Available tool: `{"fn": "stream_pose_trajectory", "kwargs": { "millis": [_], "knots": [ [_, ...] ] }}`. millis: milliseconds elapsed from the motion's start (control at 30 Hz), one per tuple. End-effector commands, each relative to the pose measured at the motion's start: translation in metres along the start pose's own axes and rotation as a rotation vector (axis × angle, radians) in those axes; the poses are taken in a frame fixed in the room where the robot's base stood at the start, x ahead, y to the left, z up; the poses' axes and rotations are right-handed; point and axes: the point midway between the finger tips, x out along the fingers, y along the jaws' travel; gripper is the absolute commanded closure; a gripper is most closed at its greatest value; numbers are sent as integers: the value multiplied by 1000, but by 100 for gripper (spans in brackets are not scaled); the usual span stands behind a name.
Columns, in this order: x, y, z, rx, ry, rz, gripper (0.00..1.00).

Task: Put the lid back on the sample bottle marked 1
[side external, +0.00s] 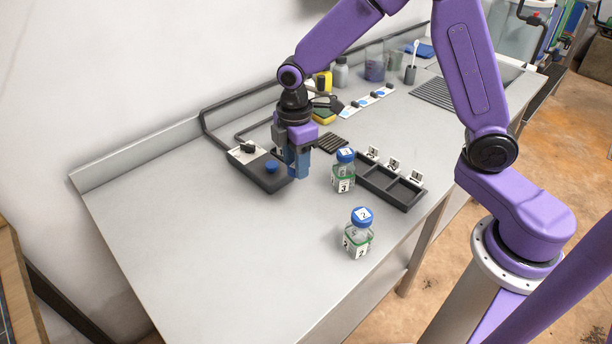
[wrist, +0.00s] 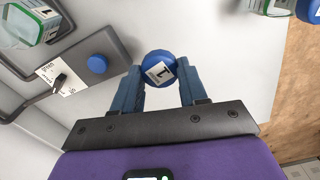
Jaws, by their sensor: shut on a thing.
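In the wrist view, my gripper (wrist: 160,82) is shut on a blue lid (wrist: 153,60) with a white label marked 1. In the side external view, my gripper (side external: 299,172) points down above the bench beside the black control box, and its fingers hide the lid.
The black control box (side external: 250,170) has a blue button (side external: 271,166) and a knob. Capped bottles marked 3 (side external: 343,180) and 2 (side external: 357,240) stand to the right. The bench front left is clear.

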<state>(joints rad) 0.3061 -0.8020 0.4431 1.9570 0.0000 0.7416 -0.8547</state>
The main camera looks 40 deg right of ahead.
Motion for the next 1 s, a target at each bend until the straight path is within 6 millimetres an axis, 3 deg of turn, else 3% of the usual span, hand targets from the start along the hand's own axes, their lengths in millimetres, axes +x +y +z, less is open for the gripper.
{"fn": "stream_pose_trajectory", "kwargs": {
  "millis": [267, 500, 700, 1000],
  "knots": [
    [-23, 85, 13, 150, 2, 3, 86],
    [-43, 147, 43, 270, 1, 2, 86],
    [-55, 177, 66, 335, 1, 1, 86],
    [-56, 187, 77, 361, 0, -1, 86]
  ]
}}
